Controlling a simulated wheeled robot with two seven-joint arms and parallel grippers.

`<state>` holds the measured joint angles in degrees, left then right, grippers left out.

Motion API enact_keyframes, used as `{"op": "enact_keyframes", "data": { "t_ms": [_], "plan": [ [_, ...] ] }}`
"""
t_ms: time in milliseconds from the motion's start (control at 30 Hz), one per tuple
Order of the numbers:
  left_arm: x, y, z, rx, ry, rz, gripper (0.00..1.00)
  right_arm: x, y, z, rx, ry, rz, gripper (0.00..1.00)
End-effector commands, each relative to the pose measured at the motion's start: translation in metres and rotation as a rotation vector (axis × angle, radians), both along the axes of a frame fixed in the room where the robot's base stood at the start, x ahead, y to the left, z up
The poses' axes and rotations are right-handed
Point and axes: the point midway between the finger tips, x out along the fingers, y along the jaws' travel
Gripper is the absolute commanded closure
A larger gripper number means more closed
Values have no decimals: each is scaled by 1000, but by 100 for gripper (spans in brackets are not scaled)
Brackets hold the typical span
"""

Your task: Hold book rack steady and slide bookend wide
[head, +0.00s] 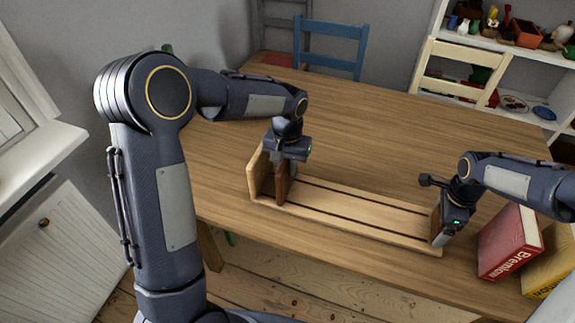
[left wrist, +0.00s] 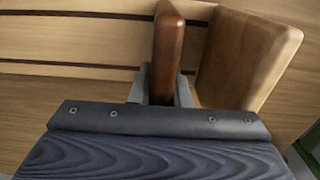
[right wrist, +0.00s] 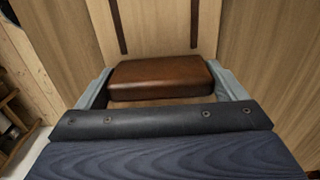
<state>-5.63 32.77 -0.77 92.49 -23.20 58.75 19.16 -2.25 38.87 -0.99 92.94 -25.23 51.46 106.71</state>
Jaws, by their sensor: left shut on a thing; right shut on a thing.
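The book rack (head: 350,215) is a long light-wood base with two dark grooves and a tall light end panel (head: 257,175) at its left; the panel also shows in the left wrist view (left wrist: 245,60). A dark brown upright bookend (head: 281,188) stands just right of that panel. My left gripper (head: 290,165) is shut on it from above, with a finger on each face in the left wrist view (left wrist: 162,90). A second dark brown upright piece (head: 436,226) stands at the rack's right end. My right gripper (head: 444,232) is shut on it, its fingers at the piece's two sides in the right wrist view (right wrist: 160,85).
The rack lies on a wooden table (head: 360,130) with free room behind it. A red book (head: 508,243) and a yellow book (head: 548,272) stand right of my right gripper. A blue chair (head: 328,45) and a cream chair (head: 462,65) are at the far side.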

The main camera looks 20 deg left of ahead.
Motion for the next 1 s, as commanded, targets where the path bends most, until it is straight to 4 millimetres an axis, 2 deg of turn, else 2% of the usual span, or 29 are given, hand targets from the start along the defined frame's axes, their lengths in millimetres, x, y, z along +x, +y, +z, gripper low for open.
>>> {"op": "enact_keyframes", "data": {
  "t_ms": [167,300,500,633,933,967,1000],
  "plan": [
    [1,-44,0,-4,-1,-11,100,0,2,0,2,-2,0,58],
    [2,-88,1,-6,-2,-11,100,0,3,1,3,-2,1,58],
    [2,-133,1,-6,0,-7,100,0,4,1,5,-2,2,58],
    [2,-145,1,-7,0,-5,100,0,4,0,6,-2,3,58],
    [2,-146,1,-8,-1,-4,100,0,5,0,8,-2,3,58],
    [2,-146,1,-8,-1,-4,82,0,5,0,8,-2,3,58],
    [2,-146,1,-7,-1,-4,77,0,5,0,8,-2,3,58]
  ]
}}
